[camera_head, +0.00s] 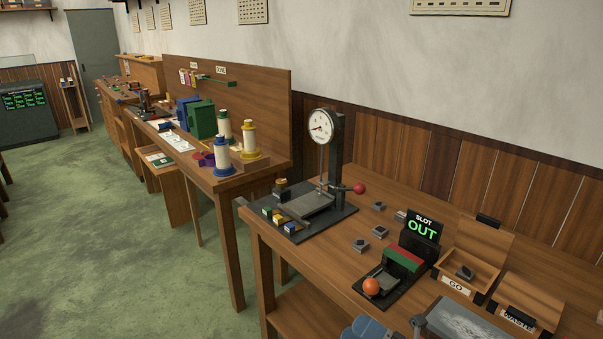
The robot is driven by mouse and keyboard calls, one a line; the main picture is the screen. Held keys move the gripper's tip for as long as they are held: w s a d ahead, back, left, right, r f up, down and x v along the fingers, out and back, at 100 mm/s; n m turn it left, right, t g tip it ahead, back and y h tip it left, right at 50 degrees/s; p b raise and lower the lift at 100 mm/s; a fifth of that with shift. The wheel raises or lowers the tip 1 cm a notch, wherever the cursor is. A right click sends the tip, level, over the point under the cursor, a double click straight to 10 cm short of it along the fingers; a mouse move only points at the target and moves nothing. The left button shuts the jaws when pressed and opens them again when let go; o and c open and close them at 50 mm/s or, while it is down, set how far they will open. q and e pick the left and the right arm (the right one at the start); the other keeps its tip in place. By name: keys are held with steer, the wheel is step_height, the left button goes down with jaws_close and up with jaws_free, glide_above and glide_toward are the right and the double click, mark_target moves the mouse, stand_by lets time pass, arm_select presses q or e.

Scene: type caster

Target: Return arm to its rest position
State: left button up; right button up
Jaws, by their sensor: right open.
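A blue-grey part of my right gripper (370,328) shows at the bottom edge, in front of the near workbench (330,270). Most of it is cut off by the frame, and the fingertips are hard to make out. I see nothing held in it. My left gripper is not in view.
On the near bench stand a dial gauge press (322,128) with a red knob, a lit "SLOT OUT" sign (422,228), several small grey parts (360,245), and GO (456,286) and WASTE (519,318) boxes. Another bench (215,183) with spools stands behind; the green floor (110,240) is open.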

steer(key=s+d+f+m+g+h+b, duration=0.1)
steer(key=s+d+f+m+h, duration=0.3)
steer(key=f+m, duration=0.55)
steer(key=s+d+f+m+h+b, duration=0.1)
steer(key=s+d+f+m+h, duration=0.1)
steer(key=s+f+m+h, duration=0.55)
steer(key=s+d+f+m+g+h+b, duration=0.1)
steer(key=s+d+f+m+h, duration=0.2)
steer(key=f+m, duration=0.8)
step_height(320, 180, up, 16)
steer(key=p, duration=1.8)
steer(key=shift+s+d+r+m+t, duration=0.15)
steer(key=shift+s+d+m+t, duration=0.2)
steer(key=shift+m+t, duration=0.05)
